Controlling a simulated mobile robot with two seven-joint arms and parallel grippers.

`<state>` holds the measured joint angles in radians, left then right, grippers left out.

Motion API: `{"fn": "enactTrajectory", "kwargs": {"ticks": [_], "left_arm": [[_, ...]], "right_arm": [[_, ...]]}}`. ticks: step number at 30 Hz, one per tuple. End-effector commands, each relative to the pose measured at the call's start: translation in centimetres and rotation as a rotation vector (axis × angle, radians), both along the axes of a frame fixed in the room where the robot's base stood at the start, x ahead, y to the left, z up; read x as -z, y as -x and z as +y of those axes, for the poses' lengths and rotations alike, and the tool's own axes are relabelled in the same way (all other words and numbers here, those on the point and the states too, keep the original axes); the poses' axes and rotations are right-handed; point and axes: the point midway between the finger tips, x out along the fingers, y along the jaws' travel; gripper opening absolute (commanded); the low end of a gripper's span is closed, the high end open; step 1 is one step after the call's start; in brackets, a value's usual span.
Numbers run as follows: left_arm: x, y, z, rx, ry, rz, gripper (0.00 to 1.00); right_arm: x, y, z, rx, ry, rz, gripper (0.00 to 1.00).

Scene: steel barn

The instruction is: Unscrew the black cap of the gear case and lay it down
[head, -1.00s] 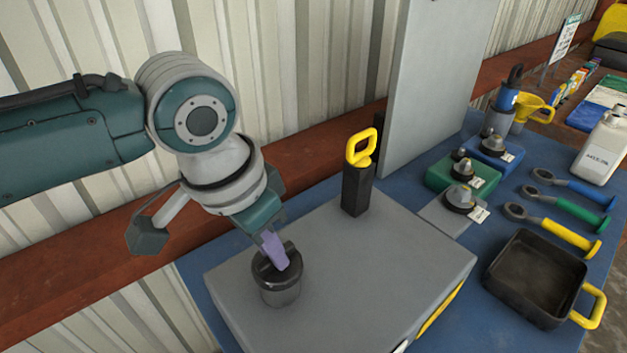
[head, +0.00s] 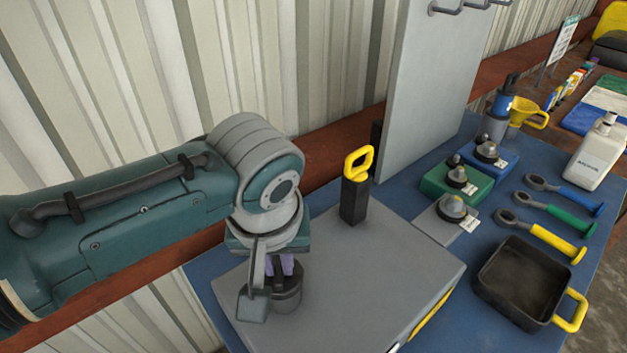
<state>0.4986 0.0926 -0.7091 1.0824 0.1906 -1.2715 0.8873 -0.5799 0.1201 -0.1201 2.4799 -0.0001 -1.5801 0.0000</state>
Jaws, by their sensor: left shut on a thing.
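The gear case (head: 365,265) is a grey box on the blue bench. Its black cap (head: 289,278) sits on a dark round neck (head: 286,300) near the left side of the case top. My left gripper (head: 282,268) points down over the neck, its purple fingers shut on the cap. The wrist and a grey part of my arm hide much of the cap, so I cannot tell whether it is still seated. My right gripper is not in view.
A black post with a yellow loop handle (head: 356,162) stands on the case's far side. To the right are a black pan (head: 522,280), several ring spanners (head: 541,236) and fittings on coloured blocks (head: 457,185). Blue bench surface (head: 420,215) shows between them.

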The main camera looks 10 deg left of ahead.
Motion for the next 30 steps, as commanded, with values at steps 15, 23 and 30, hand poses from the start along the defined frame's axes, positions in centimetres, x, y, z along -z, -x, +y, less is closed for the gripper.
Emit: {"fn": "enactTrajectory", "kwargs": {"ticks": [15,23,30], "left_arm": [[0.0,-0.2,-0.3,-0.634,-0.002,0.001,0.00],[-0.8,-0.2,-0.3,-0.632,-0.001,0.000,0.00],[-1.5,-0.2,-0.3,-0.632,0.001,0.000,0.00]], "right_arm": [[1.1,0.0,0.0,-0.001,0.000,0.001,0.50],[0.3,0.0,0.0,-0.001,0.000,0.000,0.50],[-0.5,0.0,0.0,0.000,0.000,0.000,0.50]]}}
